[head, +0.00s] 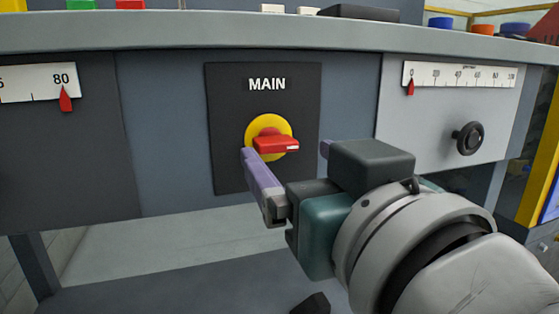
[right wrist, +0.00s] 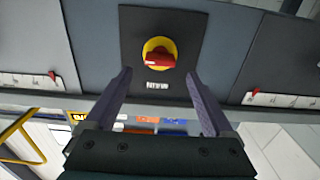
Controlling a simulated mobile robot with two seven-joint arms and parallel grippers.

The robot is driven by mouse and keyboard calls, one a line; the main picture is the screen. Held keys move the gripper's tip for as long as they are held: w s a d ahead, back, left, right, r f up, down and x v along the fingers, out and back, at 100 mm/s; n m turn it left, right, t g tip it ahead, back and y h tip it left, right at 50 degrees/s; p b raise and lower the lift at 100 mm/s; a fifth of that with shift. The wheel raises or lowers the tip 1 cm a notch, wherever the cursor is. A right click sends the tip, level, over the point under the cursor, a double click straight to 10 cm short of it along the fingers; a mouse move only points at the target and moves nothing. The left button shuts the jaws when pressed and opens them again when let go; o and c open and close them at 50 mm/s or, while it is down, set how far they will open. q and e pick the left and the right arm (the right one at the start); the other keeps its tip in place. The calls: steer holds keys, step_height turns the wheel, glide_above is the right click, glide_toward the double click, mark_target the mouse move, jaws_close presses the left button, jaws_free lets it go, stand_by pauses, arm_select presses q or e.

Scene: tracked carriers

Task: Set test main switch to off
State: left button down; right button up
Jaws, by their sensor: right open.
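The main switch has a red handle (head: 275,144) on a yellow round plate (head: 254,126), set in a black panel (head: 226,90) marked MAIN. The handle lies about level, its white-marked end to the right in the head view. The red handle (right wrist: 154,60) also shows in the right wrist view, which is upside down. My right gripper (head: 286,150) is open and faces the switch, its purple fingers spread to either side of the handle in the picture. In the right wrist view nothing is between the gripper (right wrist: 160,76) fingertips and the handle appears ahead, apart from them. My left gripper is out of view.
A scale with a red pointer (head: 66,99) is left of the panel. Another scale (head: 458,76) and a black knob (head: 468,138) are at the right. A grey ledge (head: 230,32) runs above, with coloured buttons and other items on it.

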mark_target(280, 144)
steer(key=shift+b+x, duration=0.75)
steer(key=shift+x, duration=1.5)
steer(key=c, duration=1.4)
